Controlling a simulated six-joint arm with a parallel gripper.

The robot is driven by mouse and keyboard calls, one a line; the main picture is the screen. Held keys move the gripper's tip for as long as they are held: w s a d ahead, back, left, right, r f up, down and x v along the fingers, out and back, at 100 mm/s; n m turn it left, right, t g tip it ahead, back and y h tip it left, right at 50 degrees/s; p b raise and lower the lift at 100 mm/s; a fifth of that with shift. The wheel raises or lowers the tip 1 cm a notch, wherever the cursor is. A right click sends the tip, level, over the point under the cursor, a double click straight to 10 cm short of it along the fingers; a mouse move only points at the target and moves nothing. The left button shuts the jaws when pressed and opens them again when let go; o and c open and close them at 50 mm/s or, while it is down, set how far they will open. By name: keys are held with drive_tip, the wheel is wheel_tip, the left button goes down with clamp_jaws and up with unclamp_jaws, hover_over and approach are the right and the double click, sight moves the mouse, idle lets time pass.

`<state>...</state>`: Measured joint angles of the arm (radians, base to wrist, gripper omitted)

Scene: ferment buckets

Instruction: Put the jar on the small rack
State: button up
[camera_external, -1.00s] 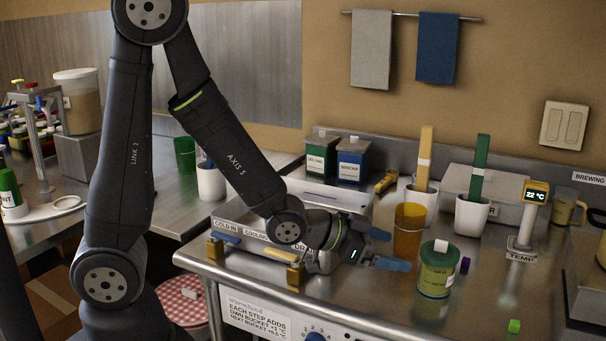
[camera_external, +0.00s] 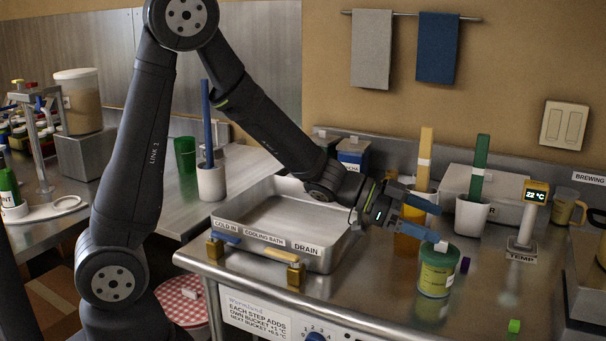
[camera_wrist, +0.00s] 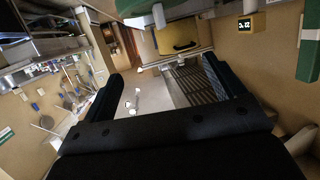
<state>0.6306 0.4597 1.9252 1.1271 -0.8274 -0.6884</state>
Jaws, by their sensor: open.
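The jar (camera_external: 436,272) is green with a pale label and a white knob (camera_external: 441,246) on top. It stands upright on the steel counter, right of centre in the external view. My gripper (camera_external: 438,222) is open and empty, its blue fingers pointing right, just above and behind the jar's top. The lower finger overlaps the area by the knob, and I cannot tell if they touch. In the wrist view, the open fingers (camera_wrist: 158,85) frame no jar. A dark slatted surface (camera_wrist: 196,84) shows between them; I cannot tell if it is the small rack.
White pots with a yellow paddle (camera_external: 426,150) and a green paddle (camera_external: 480,165) stand behind. The cooling bath tray (camera_external: 318,260) is left, the temperature post (camera_external: 523,225) right.

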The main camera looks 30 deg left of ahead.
drive_tip(key=w+m+g, duration=0.1)
drive_tip(key=g, duration=0.1)
drive_tip(key=y, duration=0.1)
approach(454, 270)
drive_tip(key=shift+w+d+f+m+g, duration=0.1)
drive_tip(key=shift+w+d+m+g, duration=0.2)
drive_tip(key=shift+w+d+m, duration=0.25)
drive_tip(key=x, duration=0.2)
drive_tip(key=f+x, duration=0.1)
drive_tip(key=x, duration=0.1)
drive_tip(key=shift+s, duration=0.1)
drive_tip(key=shift+d+f, duration=0.2)
drive_tip(key=shift+d, duration=0.35)
drive_tip(key=c, duration=1.9)
drive_tip(key=shift+r, duration=0.15)
